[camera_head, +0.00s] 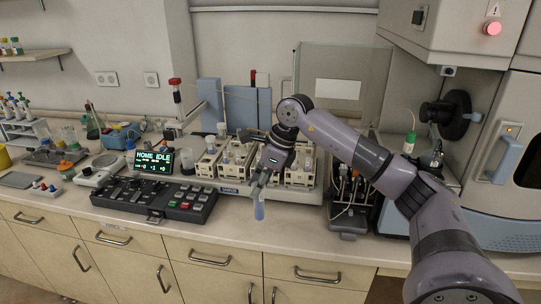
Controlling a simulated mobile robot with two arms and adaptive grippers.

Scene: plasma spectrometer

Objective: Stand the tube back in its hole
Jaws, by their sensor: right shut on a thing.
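My right gripper (257,187) reaches in from the right and points down in front of the tube racks. It is shut on a tube (259,211), which hangs below the fingers over the front edge of the bench. The tube looks pale blue and roughly upright. Cream racks (206,168) holding white-capped tubes stand side by side behind it on a low white tray; another rack (299,177) is right of the gripper. My wrist and hand hide part of the racks, and I cannot make out an empty hole. My left gripper is not in view.
A black control console (150,203) with a green "HOME IDLE" display (154,162) is left of the racks. A dark bottle station (349,215) stands right of them. A blue autosampler frame (246,105) rises behind. A large spectrometer (461,40) fills the right side.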

